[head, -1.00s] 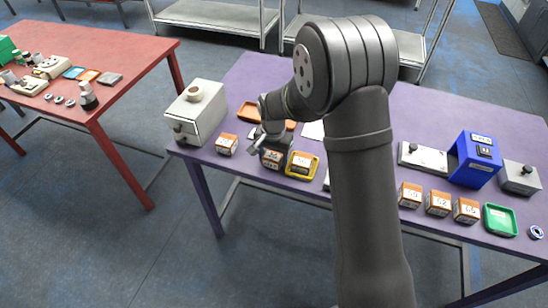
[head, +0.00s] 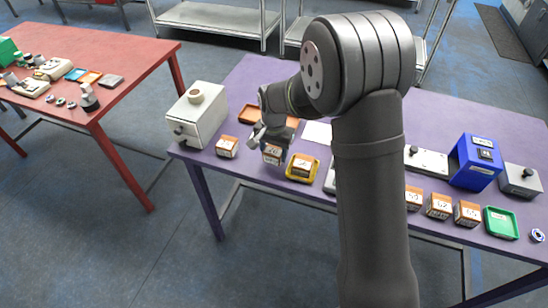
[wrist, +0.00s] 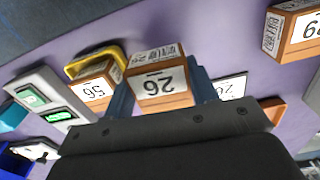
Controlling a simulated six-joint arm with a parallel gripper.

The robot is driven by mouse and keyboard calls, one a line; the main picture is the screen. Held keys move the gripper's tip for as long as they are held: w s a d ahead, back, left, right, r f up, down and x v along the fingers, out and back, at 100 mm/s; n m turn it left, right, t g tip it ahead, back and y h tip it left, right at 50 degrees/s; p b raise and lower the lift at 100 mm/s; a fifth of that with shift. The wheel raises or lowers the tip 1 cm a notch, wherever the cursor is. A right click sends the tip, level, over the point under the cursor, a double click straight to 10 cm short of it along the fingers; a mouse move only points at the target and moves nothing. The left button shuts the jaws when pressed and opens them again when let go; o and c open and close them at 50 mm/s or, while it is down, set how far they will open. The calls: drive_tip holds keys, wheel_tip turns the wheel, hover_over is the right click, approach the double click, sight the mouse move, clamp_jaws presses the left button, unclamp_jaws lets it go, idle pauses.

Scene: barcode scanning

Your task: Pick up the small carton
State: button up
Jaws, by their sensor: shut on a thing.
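A small brown carton with a white number label (wrist: 160,85) stands between the two fingers of my gripper (wrist: 163,92) in the wrist view, its printed top and one side showing. My gripper (head: 270,138) is shut on it; a finger lies along each side. In the head view the same carton (head: 272,154) hangs under the gripper, just left of a yellow tray. It looks a little above the purple table, though the gap under it is hard to judge.
The yellow tray (head: 289,174) holds another carton (head: 303,164) close on the right. One more carton (head: 227,147) stands left, near a white box machine (head: 197,118). An orange tray (head: 249,114) lies behind. Several cartons, a green tray (head: 487,221) and a blue scanner (head: 474,163) are at the right.

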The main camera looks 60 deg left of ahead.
drive_tip(key=w+d+r, duration=0.4)
drive_tip(key=w+d, duration=0.1)
drive_tip(key=w+d+r, duration=0.2)
drive_tip(key=w+r, duration=0.1)
drive_tip(key=shift+w+d+r, duration=0.1)
drive_tip(key=shift+w+d, duration=0.05)
drive_tip(key=shift+w, duration=0.1)
drive_tip(key=w+a+r+m, duration=0.2)
drive_tip(key=w+a+m, duration=0.9)
drive_tip(key=a+m, duration=0.3)
wheel_tip(320, 180, down, 9)
drive_tip(key=shift+f, duration=0.2)
wheel_tip(320, 180, up, 9)
idle(0.5)
